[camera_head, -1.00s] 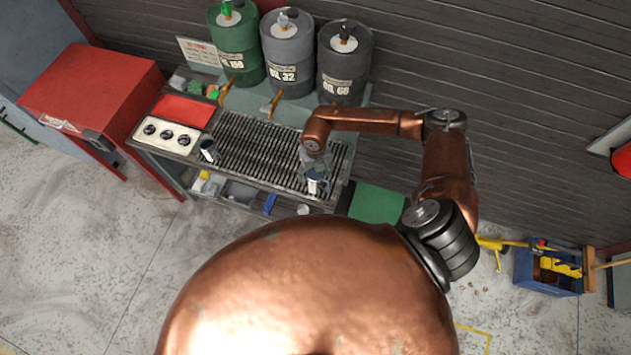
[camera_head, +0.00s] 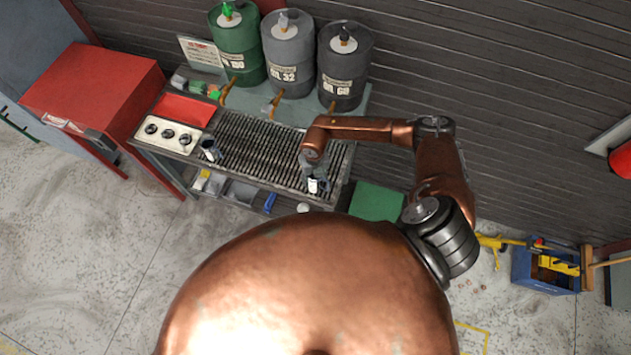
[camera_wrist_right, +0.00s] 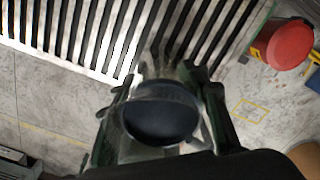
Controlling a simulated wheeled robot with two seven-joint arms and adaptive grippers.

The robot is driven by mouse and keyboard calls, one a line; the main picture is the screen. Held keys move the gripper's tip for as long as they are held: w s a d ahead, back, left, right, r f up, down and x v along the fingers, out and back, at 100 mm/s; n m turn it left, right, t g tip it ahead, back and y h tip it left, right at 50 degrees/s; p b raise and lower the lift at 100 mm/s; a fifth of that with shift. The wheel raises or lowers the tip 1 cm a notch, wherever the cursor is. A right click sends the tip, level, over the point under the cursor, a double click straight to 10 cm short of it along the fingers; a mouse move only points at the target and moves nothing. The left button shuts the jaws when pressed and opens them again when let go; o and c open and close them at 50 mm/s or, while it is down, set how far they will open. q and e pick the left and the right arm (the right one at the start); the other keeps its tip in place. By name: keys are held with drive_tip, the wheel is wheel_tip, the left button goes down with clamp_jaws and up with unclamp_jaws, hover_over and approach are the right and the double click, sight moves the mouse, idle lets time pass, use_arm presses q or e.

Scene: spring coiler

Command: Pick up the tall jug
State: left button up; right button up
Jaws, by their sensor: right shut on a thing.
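A dark-topped jug with a pale side (camera_head: 318,184) is at the front right edge of the slatted grate in the head view. My right gripper (camera_head: 313,172) is at its top, partly hidden by my wrist. In the right wrist view, the jug's round dark mouth (camera_wrist_right: 160,118) sits between the two fingers of my right gripper (camera_wrist_right: 158,104), which is shut on it. I cannot tell whether its base touches the grate. A second, similar jug (camera_head: 211,150) stands at the grate's left end, beside the knob panel. My left gripper is out of view.
Three oil drums, green (camera_head: 237,45), grey (camera_head: 289,55) and dark (camera_head: 343,65), stand behind the slatted grate (camera_head: 255,150). A red cabinet (camera_head: 95,90) is at left. A green surface (camera_head: 377,201) lies right of the bench. A blue toolbox (camera_head: 540,270) stands farther right.

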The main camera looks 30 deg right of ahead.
drive_tip(key=c, duration=0.5)
drive_tip(key=shift+r, duration=0.1)
drive_tip(key=shift+c, duration=0.2)
drive_tip(key=shift+r, duration=0.2)
wheel_tip(320, 180, up, 2)
drive_tip(key=shift+w+b, duration=0.15)
drive_tip(key=shift+b, duration=0.6)
drive_tip(key=s+a+r+b, duration=0.2)
drive_tip(key=a+r, duration=0.3)
drive_tip(key=a, duration=0.1)
drive_tip(key=s+a+r+b, duration=0.2)
drive_tip(key=s+a+r, duration=0.1)
drive_tip(key=a+r, duration=0.2)
drive_tip(key=shift+s+a+r, duration=0.25)
drive_tip(key=shift+s+a, duration=0.1)
drive_tip(key=shift+a, duration=0.55)
